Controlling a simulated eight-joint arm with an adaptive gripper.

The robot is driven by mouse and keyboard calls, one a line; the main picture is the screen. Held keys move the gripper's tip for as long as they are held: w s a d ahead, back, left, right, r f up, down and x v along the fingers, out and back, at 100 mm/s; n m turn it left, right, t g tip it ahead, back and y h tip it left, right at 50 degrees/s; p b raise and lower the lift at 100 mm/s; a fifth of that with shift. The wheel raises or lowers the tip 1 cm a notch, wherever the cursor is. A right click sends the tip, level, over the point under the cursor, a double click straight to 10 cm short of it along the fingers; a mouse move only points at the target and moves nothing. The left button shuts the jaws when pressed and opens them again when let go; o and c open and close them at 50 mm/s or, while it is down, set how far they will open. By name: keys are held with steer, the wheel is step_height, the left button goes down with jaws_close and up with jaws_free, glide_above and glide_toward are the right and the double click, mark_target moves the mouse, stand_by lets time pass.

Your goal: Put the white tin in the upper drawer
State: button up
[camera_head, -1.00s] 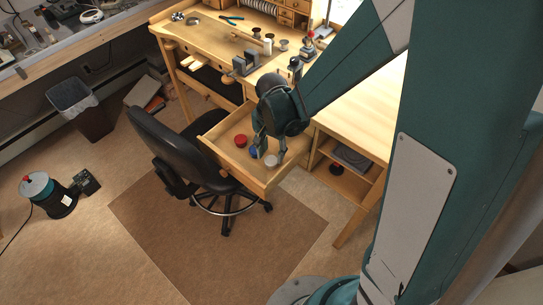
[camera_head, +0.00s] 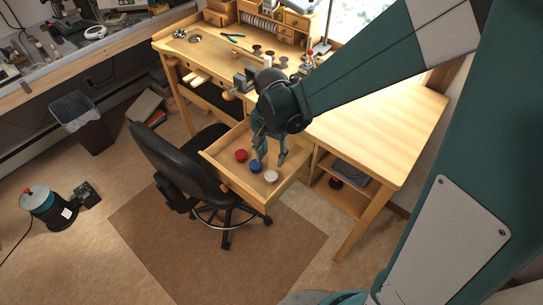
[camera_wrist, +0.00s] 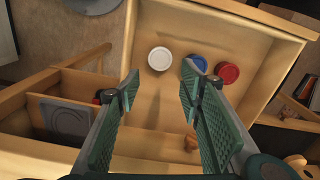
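The white tin (camera_head: 271,176) lies flat in the open wooden drawer (camera_head: 235,183) of the workbench, near its front right. The white tin also shows in the wrist view (camera_wrist: 160,58), just beyond the gap between the fingertips and touching neither. My gripper (camera_head: 270,162) hangs over the drawer with its fingers pointing down. In the wrist view my gripper (camera_wrist: 160,88) is open and empty, with its green pads wide apart.
A blue tin (camera_head: 256,166) and a red tin (camera_head: 241,155) lie in the drawer beside the white one. A black chair (camera_head: 180,165) stands close to the drawer's left. An open shelf (camera_head: 340,180) is at the right. The right benchtop (camera_head: 385,125) is clear.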

stand_by(0.6)
steer(key=s+d+r+n+t, duration=0.3)
steer(key=s+d+r, duration=0.4)
steer(key=r, duration=0.3)
steer(key=s+d+r+n+t, duration=0.3)
steer(key=s+d+r+t, duration=0.1)
steer(key=s+d+r, duration=0.3)
step_height(320, 180, up, 3)
steer(key=d, duration=0.2)
steer(key=shift+s+d+n, duration=0.2)
steer(key=shift+d+n, duration=0.2)
